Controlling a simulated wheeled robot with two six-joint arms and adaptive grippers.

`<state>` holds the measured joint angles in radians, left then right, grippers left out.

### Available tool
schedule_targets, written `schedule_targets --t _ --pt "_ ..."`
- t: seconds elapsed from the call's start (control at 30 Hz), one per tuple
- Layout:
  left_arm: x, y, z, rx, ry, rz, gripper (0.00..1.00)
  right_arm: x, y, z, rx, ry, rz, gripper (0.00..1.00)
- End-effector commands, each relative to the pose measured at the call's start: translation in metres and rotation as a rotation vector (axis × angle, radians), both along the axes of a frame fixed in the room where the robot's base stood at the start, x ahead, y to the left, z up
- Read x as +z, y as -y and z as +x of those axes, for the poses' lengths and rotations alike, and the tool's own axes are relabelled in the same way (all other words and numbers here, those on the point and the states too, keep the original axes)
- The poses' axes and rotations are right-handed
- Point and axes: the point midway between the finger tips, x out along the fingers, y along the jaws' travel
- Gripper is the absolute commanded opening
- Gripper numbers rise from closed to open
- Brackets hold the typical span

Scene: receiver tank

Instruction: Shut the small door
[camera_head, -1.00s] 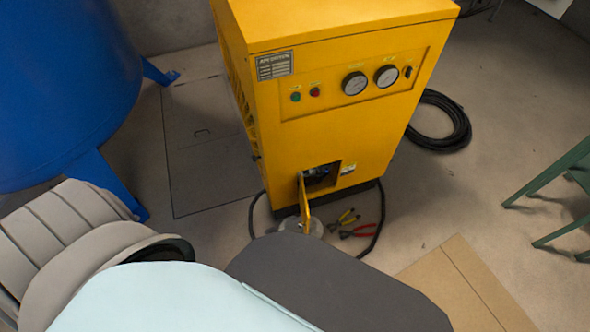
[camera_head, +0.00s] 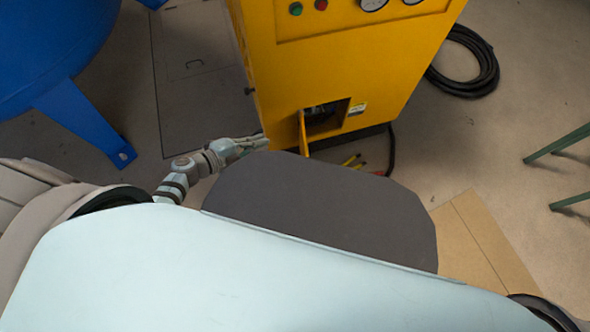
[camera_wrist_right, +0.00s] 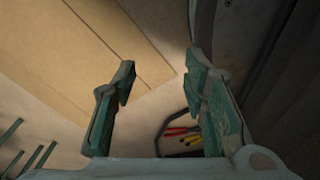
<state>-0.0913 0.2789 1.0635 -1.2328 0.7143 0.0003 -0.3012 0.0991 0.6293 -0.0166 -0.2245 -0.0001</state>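The small door (camera_head: 303,133) is a narrow yellow flap on the low front of the yellow cabinet (camera_head: 350,70). It stands open, sticking outward at the left edge of a dark square opening (camera_head: 325,116). My left gripper (camera_head: 262,142) is just left of the door, with a small gap between them in the picture. Its fingers look close together, but whether they are shut is unclear. My right gripper (camera_wrist_right: 159,65) is open and empty in the right wrist view; my body hides it in the head view. The door is not visible in the right wrist view.
Red and yellow hand tools (camera_wrist_right: 183,133) lie on the floor in front of the cabinet. A cardboard sheet (camera_head: 480,245) lies at the right, and a black hose coil (camera_head: 468,62) is behind it. A blue tank (camera_head: 45,50) stands at the left. Green legs (camera_head: 560,145) stand at the far right.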

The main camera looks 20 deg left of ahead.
Motion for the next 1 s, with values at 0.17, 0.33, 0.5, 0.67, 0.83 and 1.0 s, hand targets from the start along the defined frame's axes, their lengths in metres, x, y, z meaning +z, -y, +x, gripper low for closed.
schedule_targets --t 0.17,0.33,0.5,0.67,0.83,1.0 --pt "-0.04 0.016 -0.021 -0.636 0.105 0.371 0.0 -0.063 0.012 0.012 0.017 0.02 -0.02 0.4" --pt "-0.05 0.01 -0.03 -0.777 0.079 0.478 0.0 -0.066 0.017 0.023 0.02 0.038 -0.027 0.4" --pt "-0.067 0.028 -0.023 -0.774 0.079 0.474 0.0 -0.072 0.005 0.043 0.0 0.077 -0.006 0.4" --pt "-0.092 0.053 -0.014 -0.772 0.08 0.473 0.0 -0.08 -0.005 0.067 -0.022 0.121 0.013 0.4" --pt "-0.117 0.078 -0.004 -0.772 0.079 0.471 0.0 -0.086 -0.016 0.094 -0.05 0.172 0.038 0.4" --pt "-0.112 0.102 0.006 -0.772 0.08 0.473 0.0 -0.084 -0.019 0.102 -0.058 0.186 0.046 0.4"
